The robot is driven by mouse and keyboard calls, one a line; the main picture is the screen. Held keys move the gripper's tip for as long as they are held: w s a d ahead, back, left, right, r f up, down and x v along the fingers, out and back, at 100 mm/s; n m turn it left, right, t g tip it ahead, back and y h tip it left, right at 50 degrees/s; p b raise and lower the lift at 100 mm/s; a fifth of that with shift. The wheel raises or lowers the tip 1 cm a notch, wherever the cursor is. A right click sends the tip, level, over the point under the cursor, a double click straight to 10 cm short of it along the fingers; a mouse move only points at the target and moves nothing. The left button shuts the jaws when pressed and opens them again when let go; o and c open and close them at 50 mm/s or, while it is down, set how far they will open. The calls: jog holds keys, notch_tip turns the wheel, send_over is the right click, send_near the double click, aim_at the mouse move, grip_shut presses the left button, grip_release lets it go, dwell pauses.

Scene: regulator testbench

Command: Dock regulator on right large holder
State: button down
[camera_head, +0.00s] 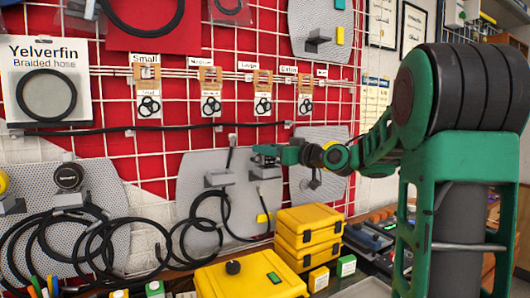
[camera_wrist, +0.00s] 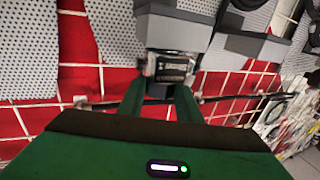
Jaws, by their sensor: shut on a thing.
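My gripper (camera_head: 266,152) reaches from the right to the grey perforated middle panel (camera_head: 200,222). In the wrist view my gripper's green fingers (camera_wrist: 162,94) are shut on the regulator (camera_wrist: 171,68), a small dark body with a pale label. The right large holder (camera_head: 265,172) is a grey bracket on the middle panel, just below my gripper. In the wrist view a grey holder block (camera_wrist: 178,30) sits right against or behind the regulator. I cannot tell whether they touch or whether the regulator is seated. In the head view the regulator is mostly hidden by my gripper.
Another grey holder (camera_head: 219,178) is to the left on the same panel. A round black gauge (camera_head: 68,177) sits on the left panel. Black hoses (camera_head: 205,205) hang in loops. Yellow cases (camera_head: 308,240) stand on the bench below. Small packets hang on the grid above.

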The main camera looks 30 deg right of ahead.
jog(key=c, duration=1.3)
grip_release()
jog(key=shift+s+d, duration=0.1)
jog(key=v, duration=1.1)
jog(key=shift+s+r, duration=0.1)
jog(key=shift+s, duration=0.3)
